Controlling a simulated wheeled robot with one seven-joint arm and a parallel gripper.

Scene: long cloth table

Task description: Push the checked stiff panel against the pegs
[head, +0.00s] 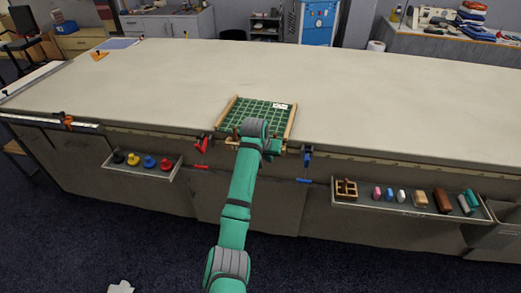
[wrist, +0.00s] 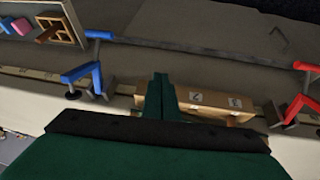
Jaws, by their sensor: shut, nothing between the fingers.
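The checked stiff panel (head: 258,110) is green with a pale grid and a small white label near its top right. It lies flat near the table's front edge, between two wooden side strips. My arm covers part of its near side in the head view. My gripper (wrist: 162,95) is shut and empty, its green fingers together, over the front edge of the table. The panel cannot be made out in the wrist view, so I cannot tell whether the fingers touch it. I cannot clearly pick out the pegs.
A red clamp (head: 202,145) and a blue clamp (head: 307,156) flank the panel at the table edge. A wooden block with labels (wrist: 215,102) is beside my fingers. Trays of knobs (head: 140,168) and small items (head: 410,207) hang in front.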

